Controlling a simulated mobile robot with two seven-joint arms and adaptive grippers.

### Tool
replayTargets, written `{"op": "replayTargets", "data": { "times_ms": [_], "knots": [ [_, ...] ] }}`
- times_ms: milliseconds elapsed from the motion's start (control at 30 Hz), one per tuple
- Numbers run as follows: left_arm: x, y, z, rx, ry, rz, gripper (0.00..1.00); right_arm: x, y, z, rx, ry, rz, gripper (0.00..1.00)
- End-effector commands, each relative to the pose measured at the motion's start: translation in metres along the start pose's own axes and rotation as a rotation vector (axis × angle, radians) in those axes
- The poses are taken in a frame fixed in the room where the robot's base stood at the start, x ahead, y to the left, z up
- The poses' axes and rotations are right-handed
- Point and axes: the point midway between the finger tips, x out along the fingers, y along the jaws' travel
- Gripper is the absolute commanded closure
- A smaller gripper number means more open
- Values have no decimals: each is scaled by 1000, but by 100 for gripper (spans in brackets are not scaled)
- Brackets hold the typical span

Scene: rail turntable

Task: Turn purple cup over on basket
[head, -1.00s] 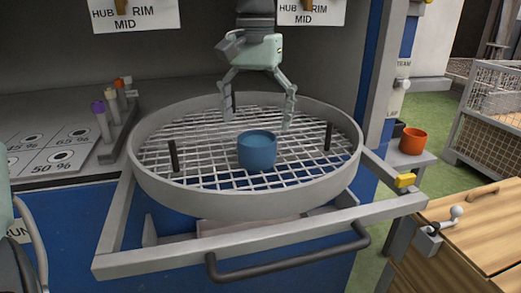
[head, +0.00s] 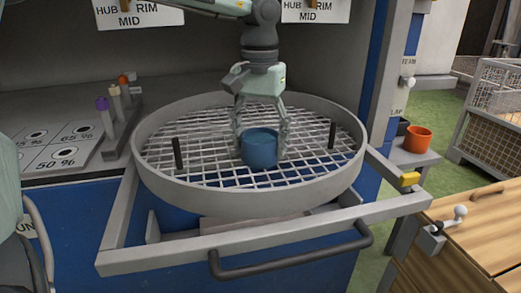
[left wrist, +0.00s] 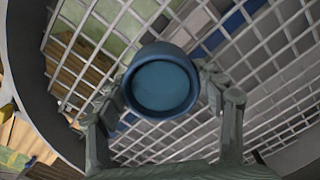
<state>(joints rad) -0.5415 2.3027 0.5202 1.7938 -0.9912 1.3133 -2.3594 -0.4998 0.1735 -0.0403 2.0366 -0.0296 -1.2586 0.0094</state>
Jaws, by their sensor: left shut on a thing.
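I see no cup that is clearly purple; the cup in the basket looks blue. This blue cup (head: 259,150) stands on the wire mesh of the round grey basket (head: 250,195), near its middle, and its round rim faces up. My left gripper (head: 261,144) reaches down from above, with its fingers shut on the cup's two sides. The left wrist view looks down on the cup (left wrist: 163,86) between the two fingers. The cup's underside is hidden. My right gripper is not in view.
Black posts (head: 178,153) stand up inside the basket. A grey frame with a dark handle (head: 290,260) runs along the front. An orange cup (head: 417,139) sits on a side shelf. Capped pegs (head: 103,118) stand at the left. A wooden box (head: 480,235) is at the right.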

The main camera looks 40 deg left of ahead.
Motion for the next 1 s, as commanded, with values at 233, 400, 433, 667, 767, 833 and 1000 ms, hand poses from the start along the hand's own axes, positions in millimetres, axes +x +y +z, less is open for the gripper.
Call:
{"op": "replayTargets", "data": {
  "times_ms": [233,400,433,667,767,833,1000],
  "knots": [
    [-1,0,0,0,1,1,66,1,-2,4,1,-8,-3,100],
    [-6,0,-1,0,3,1,66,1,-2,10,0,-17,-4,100],
    [-10,0,-1,0,4,1,66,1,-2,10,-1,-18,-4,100],
    [-54,0,-1,-1,6,1,66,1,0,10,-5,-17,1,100],
    [-73,0,-1,-1,5,0,66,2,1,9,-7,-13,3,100],
    [-84,0,-1,-1,3,0,66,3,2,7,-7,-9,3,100],
    [-99,0,-1,1,1,-1,66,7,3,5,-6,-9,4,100]
  ]
}}
